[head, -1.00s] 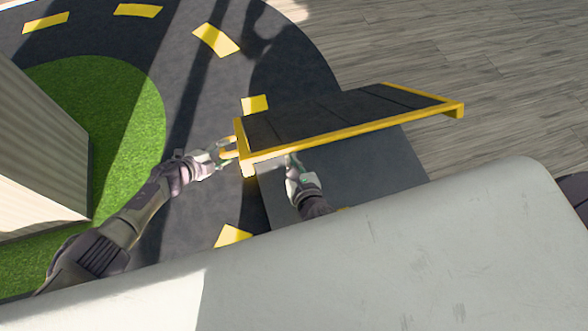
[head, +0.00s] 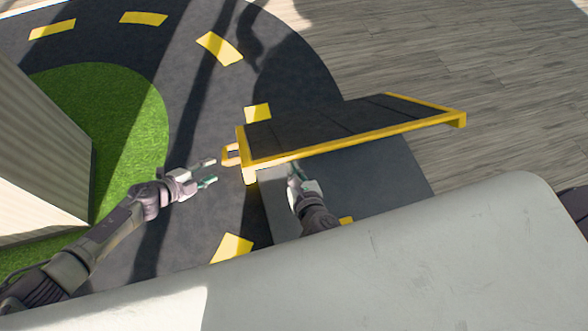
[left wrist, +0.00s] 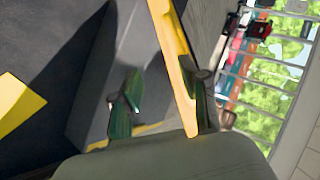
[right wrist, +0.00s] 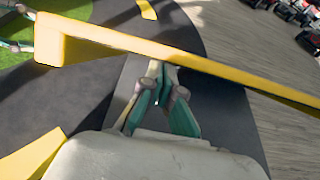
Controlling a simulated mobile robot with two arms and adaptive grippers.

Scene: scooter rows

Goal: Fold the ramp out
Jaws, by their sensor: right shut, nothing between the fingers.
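The ramp (head: 330,123) is a dark panel with a yellow frame, held out raised above the floor in the head view. My right gripper (head: 292,168) is shut and empty at the ramp's near edge. In the right wrist view, its closed fingertips (right wrist: 161,68) are by the yellow edge (right wrist: 120,40); contact is unclear.
A pale, scuffed body (head: 400,250) fills the front. A grey plate (head: 350,185) lies below the ramp. Dark track with yellow marks (head: 219,47), green turf (head: 120,110) and a pale ribbed block (head: 40,150) lie left. Wood floor (head: 500,60) at the right is clear.

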